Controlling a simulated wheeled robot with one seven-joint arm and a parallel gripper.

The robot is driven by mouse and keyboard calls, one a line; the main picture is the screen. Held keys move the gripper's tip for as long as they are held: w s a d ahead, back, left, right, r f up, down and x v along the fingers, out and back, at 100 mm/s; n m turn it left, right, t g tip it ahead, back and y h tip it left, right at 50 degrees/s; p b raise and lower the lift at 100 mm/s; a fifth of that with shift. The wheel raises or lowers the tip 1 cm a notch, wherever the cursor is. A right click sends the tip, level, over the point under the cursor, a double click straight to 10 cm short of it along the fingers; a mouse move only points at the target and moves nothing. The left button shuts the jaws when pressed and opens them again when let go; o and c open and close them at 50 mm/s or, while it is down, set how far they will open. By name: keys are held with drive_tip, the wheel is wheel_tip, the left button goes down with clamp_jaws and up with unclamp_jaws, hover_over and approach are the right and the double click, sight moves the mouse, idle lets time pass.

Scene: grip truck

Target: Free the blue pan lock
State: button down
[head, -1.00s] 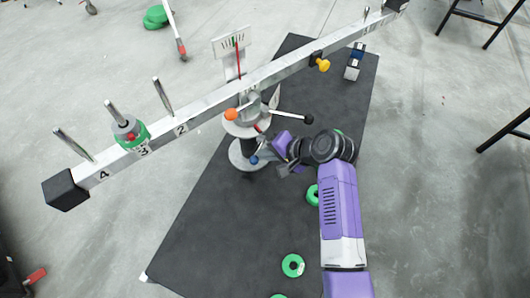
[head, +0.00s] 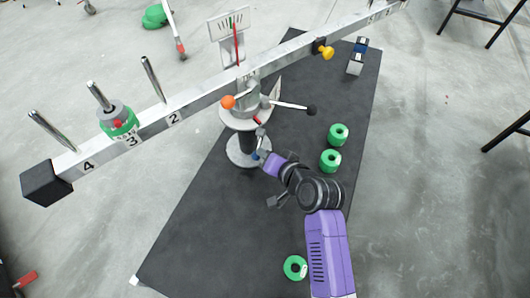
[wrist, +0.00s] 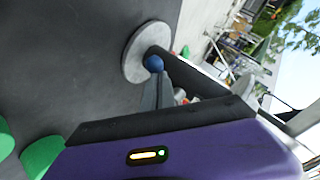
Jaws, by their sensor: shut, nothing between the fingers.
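The blue pan lock shows as a small blue ball knob (head: 255,156) low on the dark column, just above its round grey base. It also shows in the wrist view as a blue ball (wrist: 154,63) at the tip of my fingers. My gripper (head: 262,154) is shut and empty, close to the right side of the knob in the head view. In the wrist view its narrow grey fingers (wrist: 160,80) point at the knob and partly overlap it; I cannot tell whether they touch. The round base (head: 240,158) stands on the black mat.
The long beam (head: 205,103) crosses above, with upright pegs and a green-and-grey weight (head: 118,122). An orange knob (head: 228,102), a black-tipped lever (head: 311,110) and a yellow knob (head: 326,52) stick out. Green discs (head: 330,161) lie on the mat (head: 210,235) to the right.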

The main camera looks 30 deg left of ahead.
drive_tip(key=f+n+t+b, duration=0.1)
drive_tip(key=b, duration=0.2)
drive_tip(key=f+t+y+b, duration=0.1)
drive_tip(key=f+b, duration=0.1)
drive_tip(key=b, duration=0.2)
drive_tip(key=shift+w+n+t, duration=0.3)
drive_tip(key=shift+w+n, duration=0.1)
drive_tip(key=shift+w+f+n+t+y+b, duration=0.15)
drive_tip(key=shift+w+n+t+y+b, duration=0.3)
drive_tip(key=shift+b, duration=0.75)
drive_tip(key=shift+t+b, duration=0.25)
drive_tip(key=shift+b, duration=0.15)
drive_tip(key=shift+w+b, duration=0.2)
drive_tip(key=shift+b, duration=0.25)
drive_tip(key=shift+w+b, duration=0.25)
drive_tip(key=shift+b, duration=0.1)
